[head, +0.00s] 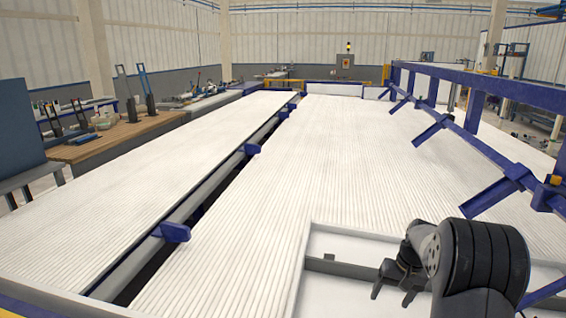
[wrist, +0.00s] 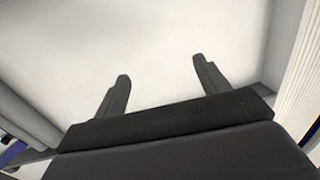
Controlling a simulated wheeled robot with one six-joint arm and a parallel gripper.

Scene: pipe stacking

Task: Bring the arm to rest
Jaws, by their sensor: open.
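My gripper (head: 392,284) is at the lower right of the head view, at the end of my dark arm, over a white tray-like surface (head: 340,240). In the wrist view my gripper (wrist: 160,85) has its two dark fingers wide apart. Nothing is between the fingers. Behind them is only a plain white surface (wrist: 165,40), and the gap to it cannot be told.
White pipes lie side by side in a wide bed (head: 335,130) and in a narrower bed (head: 150,170) to the left. Blue stops (head: 175,232) line the dark gap between them. A blue rail (head: 480,85) with slanted arms runs along the right. A wooden workbench (head: 115,135) stands at left.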

